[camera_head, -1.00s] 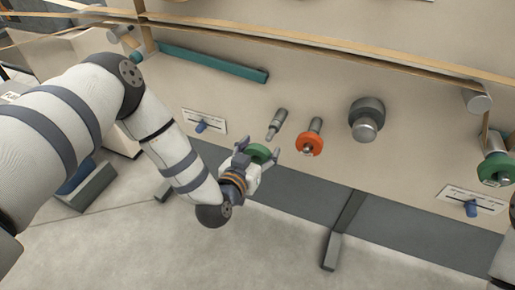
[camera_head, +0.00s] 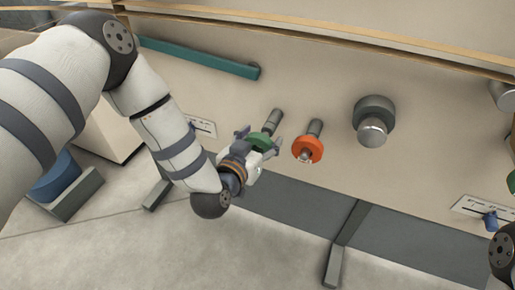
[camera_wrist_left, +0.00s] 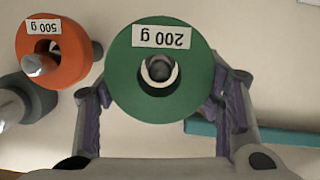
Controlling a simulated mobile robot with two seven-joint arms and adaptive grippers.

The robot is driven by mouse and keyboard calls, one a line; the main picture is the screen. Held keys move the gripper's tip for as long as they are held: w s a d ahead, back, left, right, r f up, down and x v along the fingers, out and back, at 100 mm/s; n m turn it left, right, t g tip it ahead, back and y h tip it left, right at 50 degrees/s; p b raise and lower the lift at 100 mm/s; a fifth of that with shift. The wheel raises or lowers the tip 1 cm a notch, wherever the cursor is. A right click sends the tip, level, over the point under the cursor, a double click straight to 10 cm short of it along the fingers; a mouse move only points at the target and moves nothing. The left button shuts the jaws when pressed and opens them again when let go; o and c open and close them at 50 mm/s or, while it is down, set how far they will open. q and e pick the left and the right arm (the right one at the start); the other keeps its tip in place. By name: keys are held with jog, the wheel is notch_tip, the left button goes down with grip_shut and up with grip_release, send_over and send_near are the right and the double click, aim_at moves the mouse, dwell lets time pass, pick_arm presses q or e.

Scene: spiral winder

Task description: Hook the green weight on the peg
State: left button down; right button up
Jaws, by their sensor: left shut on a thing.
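The green weight (camera_head: 258,141) is a thick ring held in my left gripper (camera_head: 258,146) in front of the panel. The left wrist view shows the green weight (camera_wrist_left: 125,75) with an upside-down "200 g" label, between the purple-padded fingers of my left gripper (camera_wrist_left: 160,105). The bare grey peg (camera_head: 273,118) sticks out of the panel just beyond the weight. In the left wrist view the peg's rounded tip (camera_wrist_left: 159,68) shows within the ring's hole. I cannot tell whether the tip has entered the hole. My right gripper is not in view.
An orange weight (camera_head: 307,149), labelled 500 g, hangs on a peg just right of the gripper. A large grey knob (camera_head: 373,122) is further right. A teal bar (camera_head: 200,57) is on the panel above left. Another green ring (camera_head: 511,182) shows at the right edge.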

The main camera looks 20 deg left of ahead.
aim_at(266, 130)
pick_arm(q)
jog(key=shift+r+b+x, duration=0.15)
jog(key=shift+b+x, duration=0.35)
jog(key=shift+x, duration=0.45)
jog(key=shift+r+b+x, duration=0.2)
jog(key=shift+b+x, duration=0.25)
jog(key=shift+x, duration=0.45)
jog(key=shift+w, duration=0.3)
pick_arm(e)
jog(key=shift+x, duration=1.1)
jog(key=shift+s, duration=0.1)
pick_arm(q)
jog(key=shift+c, duration=1.9)
grip_release()
jog(key=shift+s+f, duration=0.1)
